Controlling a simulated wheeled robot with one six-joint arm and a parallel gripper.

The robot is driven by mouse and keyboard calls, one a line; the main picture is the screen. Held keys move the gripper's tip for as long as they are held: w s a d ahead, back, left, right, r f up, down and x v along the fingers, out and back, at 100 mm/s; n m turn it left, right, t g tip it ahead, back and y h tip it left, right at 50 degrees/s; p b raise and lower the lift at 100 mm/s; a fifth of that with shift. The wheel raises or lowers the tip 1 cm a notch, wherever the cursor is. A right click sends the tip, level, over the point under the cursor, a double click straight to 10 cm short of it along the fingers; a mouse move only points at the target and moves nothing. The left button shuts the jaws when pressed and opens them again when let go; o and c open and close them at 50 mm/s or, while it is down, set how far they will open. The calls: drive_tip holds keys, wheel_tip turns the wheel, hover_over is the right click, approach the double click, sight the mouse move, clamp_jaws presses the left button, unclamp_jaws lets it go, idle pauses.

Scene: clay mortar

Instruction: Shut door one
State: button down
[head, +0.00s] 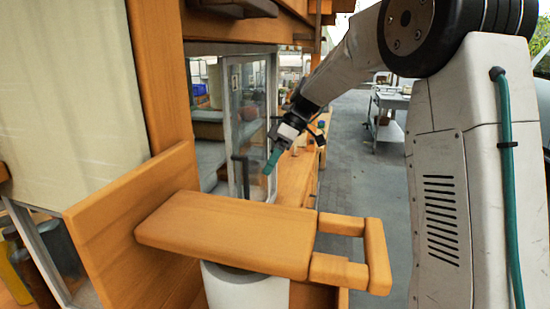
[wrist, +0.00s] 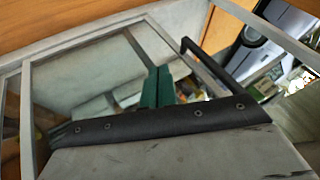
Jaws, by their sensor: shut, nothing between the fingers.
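A glass door panel with a pale frame (head: 247,112), which I take to be door one, stands upright in the wooden cabinet front in the middle of the head view. A dark handle (head: 238,178) is on its lower part. In the wrist view a black bar handle (wrist: 207,66) shows beside pale-framed glass. My gripper (head: 271,163) has teal fingers pressed together and empty. It is just right of the handle in the head view. The fingers also show in the wrist view (wrist: 157,75). I cannot tell whether they touch the door or handle.
A wooden ledge (head: 297,178) runs along under the glass. A metal table (head: 386,108) stands farther back, with open paved floor (head: 362,165) before it.

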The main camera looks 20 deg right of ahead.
drive_tip(key=s+a+f, duration=0.4)
drive_tip(key=a, duration=0.1)
drive_tip(key=shift+s+a, duration=0.1)
drive_tip(key=shift+a, duration=0.05)
idle(0.3)
drive_tip(key=s+a, duration=0.7)
drive_tip(key=s, duration=0.2)
drive_tip(key=s+a, duration=0.7)
drive_tip(key=s, duration=0.3)
drive_tip(key=shift+s, duration=0.15)
